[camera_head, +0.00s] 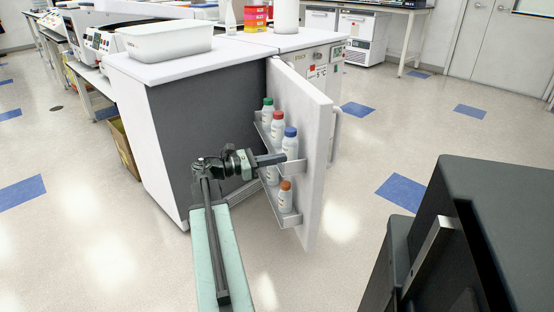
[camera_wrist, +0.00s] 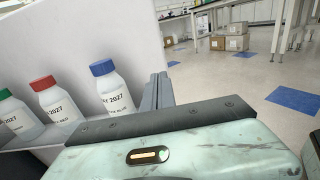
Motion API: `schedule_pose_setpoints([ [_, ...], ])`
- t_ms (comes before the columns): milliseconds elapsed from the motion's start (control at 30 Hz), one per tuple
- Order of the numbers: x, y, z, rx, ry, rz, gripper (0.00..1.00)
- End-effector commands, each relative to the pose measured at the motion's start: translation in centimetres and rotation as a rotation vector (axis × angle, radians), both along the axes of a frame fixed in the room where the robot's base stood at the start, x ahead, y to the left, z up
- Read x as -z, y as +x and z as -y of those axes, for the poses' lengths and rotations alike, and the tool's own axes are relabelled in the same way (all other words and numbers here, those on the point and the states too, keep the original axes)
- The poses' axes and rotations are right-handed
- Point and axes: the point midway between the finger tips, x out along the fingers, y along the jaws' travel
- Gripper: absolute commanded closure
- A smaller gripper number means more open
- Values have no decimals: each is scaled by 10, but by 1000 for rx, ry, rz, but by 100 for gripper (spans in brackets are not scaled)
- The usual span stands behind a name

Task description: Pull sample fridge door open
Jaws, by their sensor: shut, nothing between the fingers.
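The sample fridge door (camera_head: 318,150) is white and stands swung wide open, with its inner side facing my arm. Its inner shelves hold several white bottles, among them a blue-capped bottle (camera_head: 290,142), a red-capped bottle (camera_head: 277,128) and an orange-capped bottle (camera_head: 285,196). My gripper (camera_head: 284,158) is shut and empty at the inner side of the door, beside the blue-capped bottle. In the wrist view the shut fingers (camera_wrist: 158,92) stand just right of the blue-capped bottle (camera_wrist: 112,90), near the door panel (camera_wrist: 90,35). I cannot tell whether they touch the door. The fridge interior is hidden.
The white-topped bench (camera_head: 215,60) with a dark side panel stands left of the door and bears a white tub (camera_head: 165,40). Open tiled floor (camera_head: 370,130) lies right of the door. In the wrist view, cardboard boxes (camera_wrist: 228,42) stand far off.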

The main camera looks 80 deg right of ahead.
Motion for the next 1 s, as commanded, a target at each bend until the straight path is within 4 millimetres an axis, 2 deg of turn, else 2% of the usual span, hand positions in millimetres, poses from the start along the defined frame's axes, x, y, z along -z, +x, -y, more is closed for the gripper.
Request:
schedule_pose_setpoints([
  [200,0,-42,26,4,0,1,100],
  [433,0,-73,46,2,0,1,100],
  [600,0,-81,51,1,0,1,100],
  [1000,0,-83,53,-1,0,1,100],
])
